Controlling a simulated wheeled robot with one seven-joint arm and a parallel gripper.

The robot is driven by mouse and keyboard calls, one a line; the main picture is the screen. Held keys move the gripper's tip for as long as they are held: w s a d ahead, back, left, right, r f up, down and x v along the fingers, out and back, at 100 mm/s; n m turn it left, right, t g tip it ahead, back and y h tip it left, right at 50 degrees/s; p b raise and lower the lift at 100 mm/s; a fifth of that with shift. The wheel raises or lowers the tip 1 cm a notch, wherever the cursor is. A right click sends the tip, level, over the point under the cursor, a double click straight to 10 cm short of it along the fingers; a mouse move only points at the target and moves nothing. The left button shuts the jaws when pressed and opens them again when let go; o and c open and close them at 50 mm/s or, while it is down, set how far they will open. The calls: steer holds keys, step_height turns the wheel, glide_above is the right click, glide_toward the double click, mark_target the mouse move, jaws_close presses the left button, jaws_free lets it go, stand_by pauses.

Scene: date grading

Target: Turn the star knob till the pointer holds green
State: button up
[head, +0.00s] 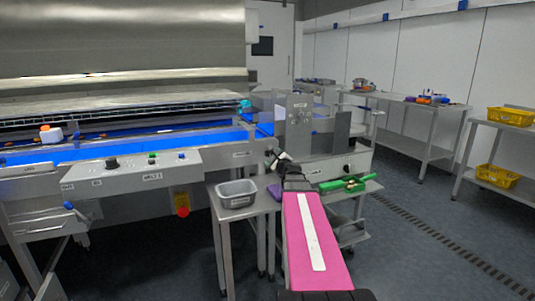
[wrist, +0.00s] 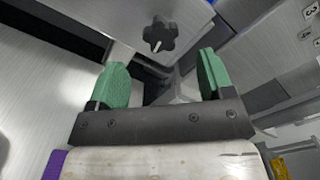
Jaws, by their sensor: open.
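A black star knob (wrist: 160,34) with a short pale mark on it shows at the top centre of the wrist view, on a grey metal panel. My gripper (wrist: 163,80) is open, with its two green fingers wide apart and nothing between them. The knob lies beyond the fingertips, between their lines, and is not touched. I cannot make out a pointer or a green zone in either view. In the head view my pink arm reaches toward the grey machine (head: 294,125), and I cannot clearly make out my fingers there.
A blue conveyor belt (head: 110,150) and a control panel (head: 130,172) with knobs stand at the left. A grey tub (head: 237,193) sits on a small steel table beside my arm. A green object (head: 346,185) lies right of the arm. The floor at right is clear.

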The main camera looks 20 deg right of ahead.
steer(key=w, duration=0.8)
steer(key=shift+w+a, duration=0.1)
steer(key=shift+w, duration=0.05)
steer(key=c, duration=0.9)
